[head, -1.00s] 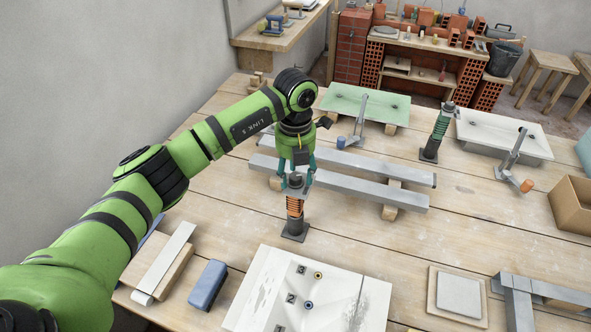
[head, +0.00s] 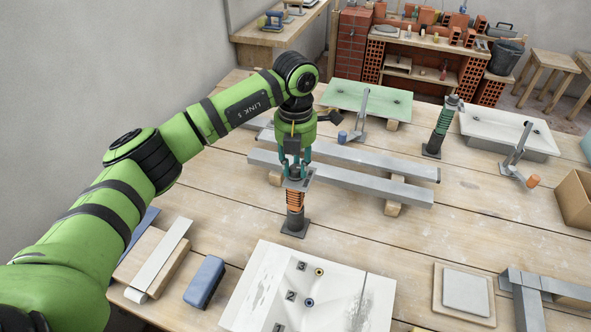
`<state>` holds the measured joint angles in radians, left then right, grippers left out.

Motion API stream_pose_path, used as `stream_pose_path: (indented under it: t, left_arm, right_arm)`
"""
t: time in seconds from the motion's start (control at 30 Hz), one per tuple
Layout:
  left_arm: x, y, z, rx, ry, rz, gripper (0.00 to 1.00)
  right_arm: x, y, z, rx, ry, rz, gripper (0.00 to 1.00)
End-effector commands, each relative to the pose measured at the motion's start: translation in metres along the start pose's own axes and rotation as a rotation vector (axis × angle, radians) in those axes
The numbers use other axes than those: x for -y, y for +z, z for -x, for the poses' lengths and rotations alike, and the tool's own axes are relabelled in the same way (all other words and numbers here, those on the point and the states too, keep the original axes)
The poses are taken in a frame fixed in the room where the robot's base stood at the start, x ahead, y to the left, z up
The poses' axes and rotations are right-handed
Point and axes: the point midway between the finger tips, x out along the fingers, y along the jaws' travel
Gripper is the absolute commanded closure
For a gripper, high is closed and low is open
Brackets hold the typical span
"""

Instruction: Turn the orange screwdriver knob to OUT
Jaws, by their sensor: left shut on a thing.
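An orange-coiled post (head: 295,200) stands upright on a dark square base on the wooden table, left of centre. It has a grey flat plate and a dark knob at its top. My left gripper (head: 296,172) points down from above, its teal fingers shut around the knob. The fingers partly hide the knob, and I cannot read an OUT mark on it. A similar post with a green coil (head: 441,125) stands farther back on the right. My right gripper is not in view.
Two grey metal beams (head: 380,168) lie on wooden blocks just behind the post. A white numbered panel (head: 262,270) lies in front. A blue block (head: 204,281) is at front left; a cardboard box (head: 577,200) is at the right edge.

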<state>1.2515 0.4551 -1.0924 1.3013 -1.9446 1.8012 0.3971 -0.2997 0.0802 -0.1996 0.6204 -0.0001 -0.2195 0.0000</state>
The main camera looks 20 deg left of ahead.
Motion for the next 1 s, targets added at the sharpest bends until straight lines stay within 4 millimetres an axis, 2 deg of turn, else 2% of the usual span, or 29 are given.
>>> stream_pose_path:
  t: [0.03,0.1,0.4,0.7,1.0]
  left_arm:
    - [-0.001,0.000,-0.005,0.001,0.002,-0.045,1.00]
    - [-0.001,0.000,-0.005,0.000,0.003,-0.110,1.00]
    - [0.000,0.000,-0.004,0.000,0.001,-0.360,1.00]
    - [0.000,0.000,-0.002,-0.001,0.000,-0.523,1.00]
    - [0.000,0.000,-0.001,-0.002,-0.001,-0.583,1.00]
  right_arm:
    - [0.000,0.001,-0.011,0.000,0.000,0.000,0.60]
    - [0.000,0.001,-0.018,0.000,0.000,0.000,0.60]
    - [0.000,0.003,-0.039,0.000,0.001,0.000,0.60]
    - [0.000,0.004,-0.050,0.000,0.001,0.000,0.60]
    - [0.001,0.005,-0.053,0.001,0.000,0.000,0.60]
